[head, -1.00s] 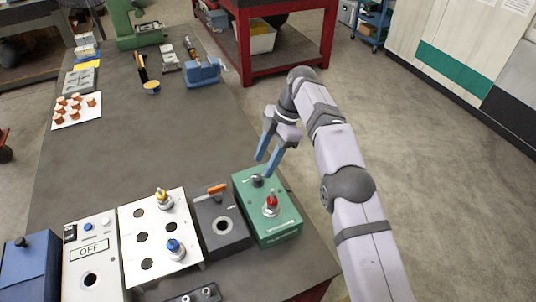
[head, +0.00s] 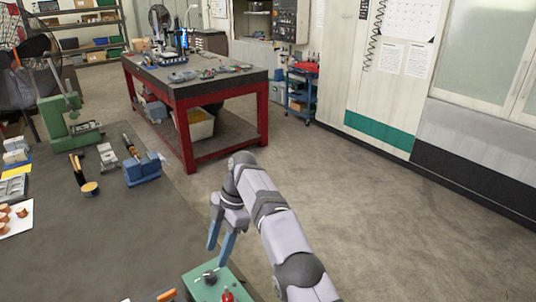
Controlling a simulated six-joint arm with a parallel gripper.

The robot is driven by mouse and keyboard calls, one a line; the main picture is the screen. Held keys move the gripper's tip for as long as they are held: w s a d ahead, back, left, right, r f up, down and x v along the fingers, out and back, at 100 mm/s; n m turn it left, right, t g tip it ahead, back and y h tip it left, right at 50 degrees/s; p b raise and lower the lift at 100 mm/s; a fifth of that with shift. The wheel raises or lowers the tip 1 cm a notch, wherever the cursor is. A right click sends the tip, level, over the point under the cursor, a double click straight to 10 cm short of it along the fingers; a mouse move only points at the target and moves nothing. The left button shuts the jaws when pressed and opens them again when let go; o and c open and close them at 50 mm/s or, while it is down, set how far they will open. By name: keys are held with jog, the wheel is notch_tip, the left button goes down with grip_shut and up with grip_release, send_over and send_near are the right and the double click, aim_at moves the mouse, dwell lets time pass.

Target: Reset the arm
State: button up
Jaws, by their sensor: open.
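My gripper (head: 221,250) is open and empty, with its two blue fingers pointing down. In the head view it hangs above the green box (head: 236,283) at the bottom of the picture. The green box has a dark knob (head: 210,276) and a red-topped plunger (head: 227,295) and is cut off by the lower edge. My arm reaches up from the bottom right and bends over at the top.
A blue vise (head: 142,170), an orange-handled tool (head: 167,295) and a green press (head: 66,122) are on the dark bench (head: 120,230). A red-framed table (head: 187,150) stands behind. The floor to the right is clear.

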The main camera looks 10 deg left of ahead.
jog(key=s+d+r+m+t+h, duration=0.1)
jog(key=s+d+r+m+t, duration=0.1)
jog(key=d+m, duration=1.6)
jog(key=s+d+f+m+h, duration=0.1)
jog(key=s+d+f+m, duration=0.2)
jog(key=s+d, duration=0.6)
jog(key=s+d+f+m+t+h, duration=0.1)
jog(key=s+d+f+m, duration=0.2)
jog(key=s+d, duration=0.6)
jog(key=s+m, duration=0.2)
jog(key=s, duration=0.1)
jog(key=shift+m, duration=0.3)
